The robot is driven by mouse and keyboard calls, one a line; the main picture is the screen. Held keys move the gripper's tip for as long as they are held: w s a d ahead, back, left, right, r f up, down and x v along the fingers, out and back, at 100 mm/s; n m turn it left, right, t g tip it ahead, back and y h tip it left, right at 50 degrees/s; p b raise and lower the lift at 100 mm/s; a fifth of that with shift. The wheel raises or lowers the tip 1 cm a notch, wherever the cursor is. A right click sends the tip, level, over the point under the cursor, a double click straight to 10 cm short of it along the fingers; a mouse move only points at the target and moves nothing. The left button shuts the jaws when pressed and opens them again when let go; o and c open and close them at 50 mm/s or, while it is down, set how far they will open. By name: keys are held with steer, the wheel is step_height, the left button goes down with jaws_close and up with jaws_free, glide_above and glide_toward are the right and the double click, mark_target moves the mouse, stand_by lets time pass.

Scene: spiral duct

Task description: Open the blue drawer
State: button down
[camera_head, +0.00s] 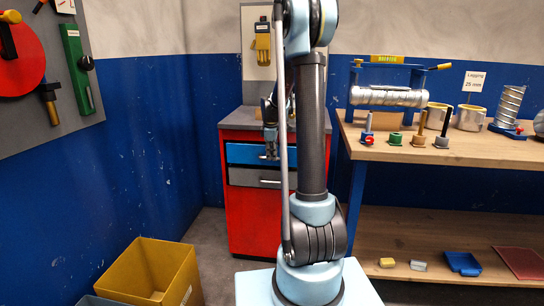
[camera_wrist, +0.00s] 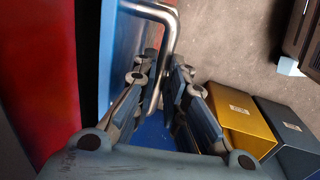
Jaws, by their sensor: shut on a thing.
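The blue drawer (camera_head: 243,153) is the top drawer of a red cabinet (camera_head: 250,218), above a grey drawer (camera_head: 247,178). In the wrist view its blue front (camera_wrist: 122,45) stands at the left, and its bent metal handle (camera_wrist: 172,35) runs down between my fingers. My gripper (camera_head: 270,146) is in front of the drawer. In the wrist view my gripper (camera_wrist: 165,80) is shut on the handle, one finger on each side. A dark strip lies between the red cabinet side and the blue front; I cannot tell how far the drawer stands out.
A wooden workbench (camera_head: 465,150) with duct parts and tools stands at the right. A yellow bin (camera_head: 150,272) sits at the lower left; it also shows in the wrist view (camera_wrist: 240,115), beside a dark bin (camera_wrist: 288,130). Open floor lies in front of the cabinet's left side.

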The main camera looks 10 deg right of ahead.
steer(key=s+a, duration=0.3)
steer(key=s, duration=0.7)
steer(key=s+a, duration=0.3)
steer(key=s, duration=0.7)
steer(key=shift+s+a, duration=0.35)
steer(key=c, duration=1.6)
jaws_free()
steer(key=shift+c, duration=0.2)
steer(key=shift+r, duration=0.1)
step_height(320, 180, up, 12)
steer(key=s, duration=0.2)
steer(key=shift+a+f, duration=0.25)
steer(key=shift+a, duration=0.1)
steer(key=s+d+f+m, duration=0.3)
steer(key=s+f+m, duration=0.3)
steer(key=s, duration=0.4)
steer(key=s+d+f+m, duration=0.4)
steer(key=s+f+m, duration=0.3)
steer(key=s, duration=0.3)
steer(key=shift+s+d+f+m+y, duration=0.2)
steer(key=shift+s+d+m+y, duration=0.1)
steer(key=shift+m, duration=0.4)
